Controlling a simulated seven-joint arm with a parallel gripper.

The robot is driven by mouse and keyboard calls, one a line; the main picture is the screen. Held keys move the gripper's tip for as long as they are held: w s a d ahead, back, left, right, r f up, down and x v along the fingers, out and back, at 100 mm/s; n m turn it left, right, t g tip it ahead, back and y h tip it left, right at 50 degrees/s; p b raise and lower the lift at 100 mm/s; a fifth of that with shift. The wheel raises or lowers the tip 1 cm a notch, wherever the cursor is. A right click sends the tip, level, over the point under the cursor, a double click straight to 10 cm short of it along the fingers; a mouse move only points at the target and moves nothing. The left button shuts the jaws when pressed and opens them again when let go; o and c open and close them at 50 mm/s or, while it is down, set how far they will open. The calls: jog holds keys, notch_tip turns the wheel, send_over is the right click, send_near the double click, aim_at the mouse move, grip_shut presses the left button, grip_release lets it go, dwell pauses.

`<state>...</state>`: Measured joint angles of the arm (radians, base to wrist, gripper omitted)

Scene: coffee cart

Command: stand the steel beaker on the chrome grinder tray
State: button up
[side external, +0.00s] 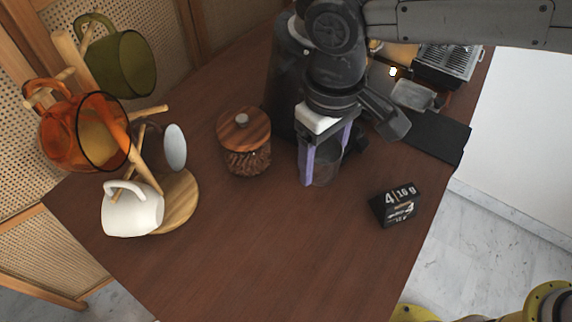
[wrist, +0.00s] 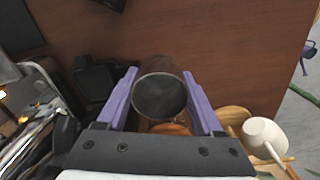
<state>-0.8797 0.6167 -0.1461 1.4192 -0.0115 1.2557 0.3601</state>
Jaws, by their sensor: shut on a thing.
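The steel beaker (side external: 326,171) is between the two purple fingers of my gripper (side external: 327,168), low over the wooden table. In the wrist view the beaker (wrist: 160,97) shows its round open mouth, with my gripper (wrist: 161,92) shut on its sides. It looks roughly upright; I cannot tell whether its base touches the table. A small shiny metal tray-like piece (side external: 416,95) lies behind my gripper on the right, partly hidden by my arm; I cannot tell for sure that it is the chrome grinder tray.
A wooden-lidded jar (side external: 244,140) stands left of my gripper. A mug tree (side external: 178,203) with several mugs is further left. A slatted metal machine (side external: 447,63) is behind. The front table is clear.

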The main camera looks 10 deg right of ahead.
send_over(283, 188)
notch_tip(283, 188, down, 6)
jog(key=shift+d+f, duration=0.15)
jog(key=shift+f, duration=1.75)
jog(key=shift+f, duration=0.15)
jog(key=o, duration=1.1)
jog(key=r, duration=1.2)
jog(key=shift+a+r, duration=0.15)
jog(key=shift+a, duration=0.05)
